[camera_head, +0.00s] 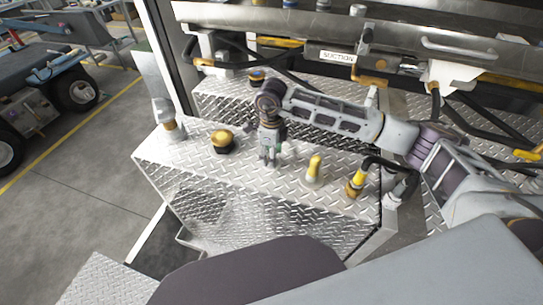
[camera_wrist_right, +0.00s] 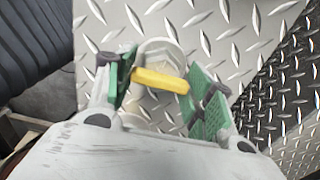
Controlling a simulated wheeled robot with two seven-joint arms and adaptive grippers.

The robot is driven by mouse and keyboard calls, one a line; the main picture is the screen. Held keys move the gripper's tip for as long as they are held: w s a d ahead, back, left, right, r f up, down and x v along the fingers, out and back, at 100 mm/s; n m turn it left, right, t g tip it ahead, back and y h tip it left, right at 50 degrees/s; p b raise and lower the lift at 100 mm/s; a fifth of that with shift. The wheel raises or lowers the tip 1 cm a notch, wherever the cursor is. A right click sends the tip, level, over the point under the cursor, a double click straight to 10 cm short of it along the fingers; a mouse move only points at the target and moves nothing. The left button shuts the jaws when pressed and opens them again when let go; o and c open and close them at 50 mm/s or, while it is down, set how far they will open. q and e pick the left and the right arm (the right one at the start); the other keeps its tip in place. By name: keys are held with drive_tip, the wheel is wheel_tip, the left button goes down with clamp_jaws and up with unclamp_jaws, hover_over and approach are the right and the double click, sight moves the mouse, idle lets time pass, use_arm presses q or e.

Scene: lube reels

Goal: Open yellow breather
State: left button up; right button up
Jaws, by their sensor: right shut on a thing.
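My right gripper (camera_head: 270,158) reaches down over the diamond-plate top of the tank box in the head view. In the right wrist view, its green-padded fingers (camera_wrist_right: 160,88) are shut on the two ends of a short yellow handle (camera_wrist_right: 160,80). The handle lies across a round silver fitting (camera_wrist_right: 160,52) on the plate. In the head view, the gripper hides this handle. Which yellow fitting is the breather is not labelled. My left gripper is not in view.
A yellow cap (camera_head: 223,138) stands left of the gripper, and a yellow lever (camera_head: 314,168) stands right of it. Another yellow fitting (camera_head: 355,183) with a black hose is farther right. Hoses and a SUCTION label (camera_head: 338,57) are behind. Open floor lies left.

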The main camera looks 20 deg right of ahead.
drive_tip(key=shift+d, duration=0.1)
drive_tip(key=o, duration=1.1)
drive_tip(key=shift+c, duration=0.2)
drive_tip(key=shift+r, duration=4)
